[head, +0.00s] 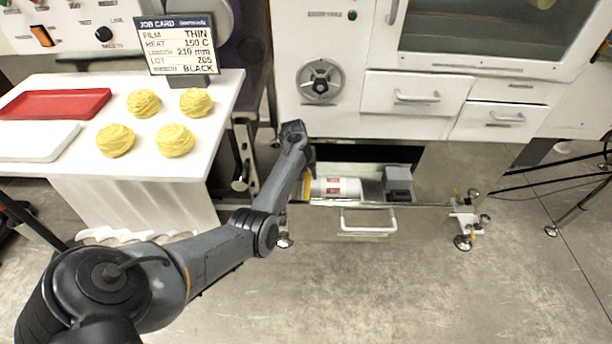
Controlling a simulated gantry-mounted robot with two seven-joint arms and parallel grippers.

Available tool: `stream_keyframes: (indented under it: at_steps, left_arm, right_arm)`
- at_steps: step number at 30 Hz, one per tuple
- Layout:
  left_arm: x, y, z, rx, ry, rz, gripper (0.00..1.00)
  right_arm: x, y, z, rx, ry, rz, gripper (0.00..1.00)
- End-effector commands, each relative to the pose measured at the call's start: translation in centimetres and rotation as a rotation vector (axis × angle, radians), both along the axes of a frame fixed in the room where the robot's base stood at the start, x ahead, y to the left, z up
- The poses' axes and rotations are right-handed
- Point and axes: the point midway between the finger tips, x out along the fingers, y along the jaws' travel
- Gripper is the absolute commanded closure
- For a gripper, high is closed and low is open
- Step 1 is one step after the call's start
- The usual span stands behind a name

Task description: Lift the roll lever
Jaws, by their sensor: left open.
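I cannot make out a part that is clearly the roll lever. A white roll with red print (336,188) lies in the open lower drawer (342,222) of the white machine. My left arm reaches in from the lower left, and its wrist bends down at the drawer's left end. My left gripper (309,168) is open there, close to the left end of the roll; its fingertips are mostly hidden by the wrist. I cannot tell whether it touches the roll. My right gripper is not in view.
A grey block (398,182) sits right of the roll in the drawer. A round dial (320,81) and closed drawers (416,93) are above. At left, a white table (75,160) bears yellow nests (175,140), a red tray (55,103) and a job card (180,45). Floor is clear in front.

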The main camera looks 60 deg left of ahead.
Motion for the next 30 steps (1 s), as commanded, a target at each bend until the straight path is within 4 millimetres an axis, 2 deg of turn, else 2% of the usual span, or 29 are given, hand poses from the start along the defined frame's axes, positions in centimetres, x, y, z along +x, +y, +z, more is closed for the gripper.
stream_keyframes:
  at_steps: [8, 17, 26, 30]
  left_arm:
    - [0.0, 0.0, 0.0, 0.001, -0.001, 0.0, 0.54]
    - [0.0, 0.0, 0.0, 0.001, -0.001, 0.0, 1.0]
    - [0.1, 0.0, 0.0, 0.002, -0.001, -0.002, 1.0]
    - [1.1, -0.7, 0.3, 0.014, -0.011, -0.014, 1.0]
  right_arm:
    - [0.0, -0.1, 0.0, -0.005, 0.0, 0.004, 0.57]
    - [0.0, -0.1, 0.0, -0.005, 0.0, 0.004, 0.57]
    - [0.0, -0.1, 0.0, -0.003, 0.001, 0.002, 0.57]
    - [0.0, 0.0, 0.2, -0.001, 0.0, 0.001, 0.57]
